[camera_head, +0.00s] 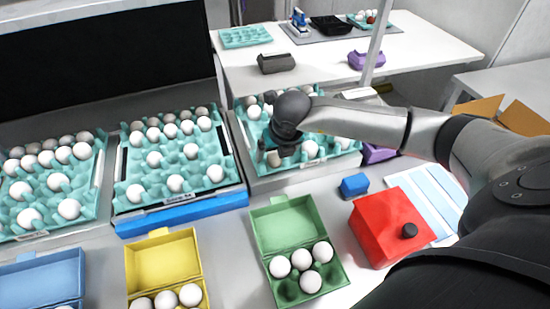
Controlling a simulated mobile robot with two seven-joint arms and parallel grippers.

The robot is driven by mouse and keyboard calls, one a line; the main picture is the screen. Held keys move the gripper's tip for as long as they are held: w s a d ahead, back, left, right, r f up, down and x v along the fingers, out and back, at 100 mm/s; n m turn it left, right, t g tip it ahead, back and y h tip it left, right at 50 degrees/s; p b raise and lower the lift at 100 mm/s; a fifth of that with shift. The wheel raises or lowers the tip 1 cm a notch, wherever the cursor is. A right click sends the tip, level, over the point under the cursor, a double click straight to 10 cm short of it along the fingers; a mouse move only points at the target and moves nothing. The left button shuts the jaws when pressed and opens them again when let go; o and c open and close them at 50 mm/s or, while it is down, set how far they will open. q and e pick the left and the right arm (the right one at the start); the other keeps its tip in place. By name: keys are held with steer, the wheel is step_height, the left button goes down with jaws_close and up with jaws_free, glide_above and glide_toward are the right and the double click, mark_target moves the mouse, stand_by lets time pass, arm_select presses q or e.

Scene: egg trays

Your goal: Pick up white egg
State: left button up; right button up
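My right gripper (279,150) reaches down over the rightmost turquoise egg tray (330,168). Its fingers are small and dark here, and I cannot tell whether they are open or shut. A pale egg (273,159) shows right at the fingertips; whether it is touched is unclear. A white egg (310,149) sits in the same tray to the right of the gripper. My arm hides part of this tray. A green carton (282,227) stands open in front with several white eggs (301,259) in it. My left gripper is not in view.
Two more turquoise trays with eggs stand left, one on a blue base (180,212). A yellow carton (160,260) and a blue carton (40,280) stand open in front. A red box (385,225) and a small blue block (354,185) lie right of the green carton.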

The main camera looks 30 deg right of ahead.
steer(key=c, duration=0.7)
steer(key=shift+c, duration=0.2)
